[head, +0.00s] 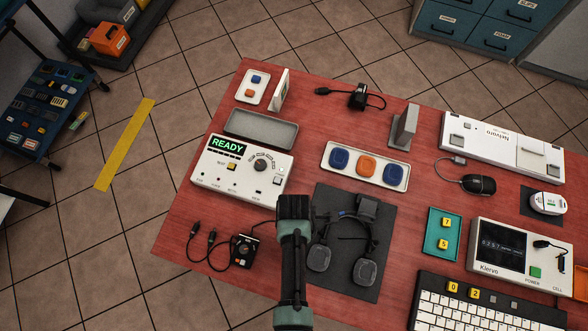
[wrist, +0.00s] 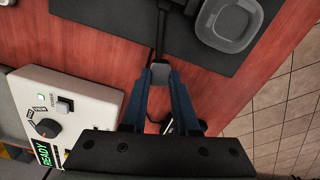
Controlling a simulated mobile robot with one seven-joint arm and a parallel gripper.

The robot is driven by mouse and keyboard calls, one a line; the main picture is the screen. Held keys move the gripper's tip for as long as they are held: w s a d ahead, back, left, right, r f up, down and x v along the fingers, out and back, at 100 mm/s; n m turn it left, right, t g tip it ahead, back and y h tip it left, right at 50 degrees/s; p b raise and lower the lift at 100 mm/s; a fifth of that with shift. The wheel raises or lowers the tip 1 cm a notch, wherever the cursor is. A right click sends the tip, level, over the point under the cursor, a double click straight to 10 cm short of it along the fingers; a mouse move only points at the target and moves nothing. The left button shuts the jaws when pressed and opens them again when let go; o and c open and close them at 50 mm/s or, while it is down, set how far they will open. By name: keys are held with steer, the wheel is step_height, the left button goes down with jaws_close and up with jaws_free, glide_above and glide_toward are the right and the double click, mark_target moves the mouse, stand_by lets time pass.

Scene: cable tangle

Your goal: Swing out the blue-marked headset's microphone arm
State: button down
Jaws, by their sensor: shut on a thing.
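A dark headset (head: 341,232) lies on a black mat (head: 358,288) on the red table, its two grey ear cups toward the front. One ear cup (wrist: 228,22) shows at the top of the wrist view. I cannot make out a clear blue mark on it. My gripper (wrist: 161,72) is shut on the end of a thin dark rod, seemingly the microphone arm (wrist: 160,28), which runs up toward the headset. In the head view my gripper (head: 294,208) is at the mat's left edge and hides what it holds.
A white READY box (head: 242,168) stands close to the left of my gripper. A small black device (head: 242,250) with cables lies at the front left. A white tray (head: 366,166) with coloured pads is behind the mat. A teal tray (head: 443,234) and keyboard (head: 478,308) are right.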

steer(key=shift+f, duration=0.35)
stand_by(0.7)
steer(key=c, duration=0.6)
jaws_free()
steer(key=shift+r, duration=0.1)
